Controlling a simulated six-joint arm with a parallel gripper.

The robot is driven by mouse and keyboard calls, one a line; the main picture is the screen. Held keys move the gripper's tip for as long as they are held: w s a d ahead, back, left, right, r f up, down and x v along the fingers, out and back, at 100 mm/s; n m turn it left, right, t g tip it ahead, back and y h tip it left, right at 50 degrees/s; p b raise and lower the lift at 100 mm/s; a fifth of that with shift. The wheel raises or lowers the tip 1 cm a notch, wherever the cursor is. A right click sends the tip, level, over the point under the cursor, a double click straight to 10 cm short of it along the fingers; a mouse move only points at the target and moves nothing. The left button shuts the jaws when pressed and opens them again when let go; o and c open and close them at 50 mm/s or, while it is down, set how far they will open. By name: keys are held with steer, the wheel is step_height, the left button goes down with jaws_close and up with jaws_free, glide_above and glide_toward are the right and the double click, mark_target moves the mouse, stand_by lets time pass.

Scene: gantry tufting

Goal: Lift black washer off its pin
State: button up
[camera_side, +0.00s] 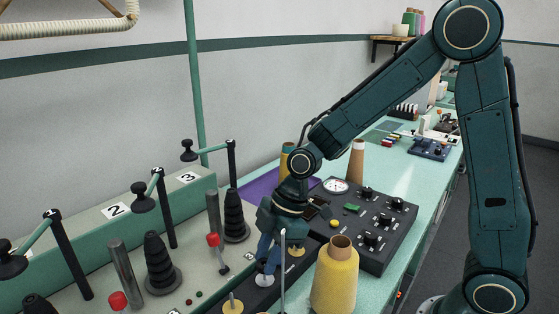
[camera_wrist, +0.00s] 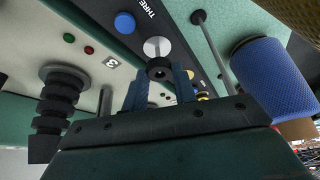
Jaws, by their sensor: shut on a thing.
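My gripper (camera_side: 267,258) points down over the dark strip, with its blue fingers close together. In the wrist view my gripper (camera_wrist: 161,82) is shut on the black washer (camera_wrist: 160,65), a small dark ring between the fingertips. A pale round pin base (camera_wrist: 157,46) lies just past the washer; the base also shows below the fingers in the side view (camera_side: 264,280). The fingers hide the washer in the side view. I cannot tell whether the pin still passes through the washer.
A thin upright rod (camera_side: 282,265) stands close beside my gripper. A large yellow thread cone (camera_side: 335,281) stands to the right, before the black control panel (camera_side: 374,220).

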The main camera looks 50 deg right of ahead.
steer(key=shift+r, duration=2.1)
steer(key=shift+r, duration=0.1)
